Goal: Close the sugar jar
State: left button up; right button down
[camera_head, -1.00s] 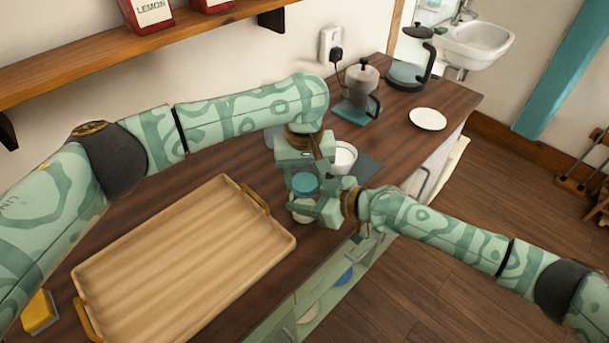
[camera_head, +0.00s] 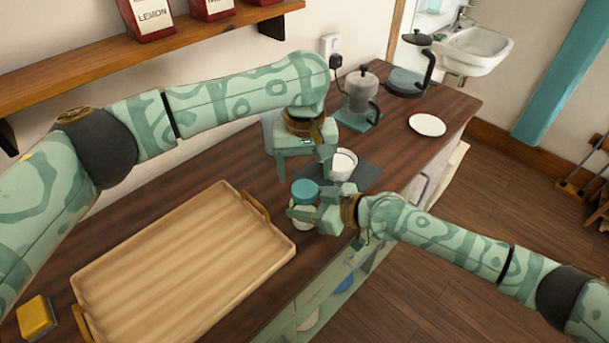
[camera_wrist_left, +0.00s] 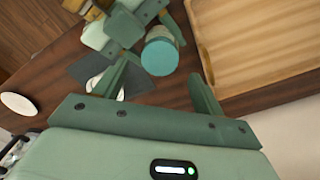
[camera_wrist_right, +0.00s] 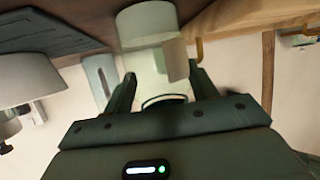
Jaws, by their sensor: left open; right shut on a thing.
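The sugar jar (camera_head: 302,224) is a pale jar standing upright near the front edge of the counter. Its round teal lid (camera_head: 304,190) sits on top and looks level; the seam is too small to judge. My right gripper (camera_head: 306,212) is shut around the jar body from the right, hiding much of it. The jar also shows between its fingers in the right wrist view (camera_wrist_right: 150,62). My left gripper (camera_head: 303,168) is open and empty, above and behind the lid, apart from it. In the left wrist view the lid (camera_wrist_left: 160,57) lies beyond the open fingers.
A wooden tray (camera_head: 180,270) fills the counter to the left. A white cup (camera_head: 343,163) on a dark mat (camera_head: 367,175) stands close behind the jar. A French press (camera_head: 361,94), a kettle (camera_head: 408,78) and a white plate (camera_head: 427,125) are farther back.

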aim_at(305, 188)
pick_arm(q)
jog(key=shift+c, duration=0.3)
jog(key=shift+w+r, duration=0.15)
jog(key=shift+r, duration=0.15)
notch_tip(305, 188, up, 3)
jog(key=n, duration=0.3)
jog(key=shift+f, duration=0.1)
jog(key=shift+f, duration=3.95)
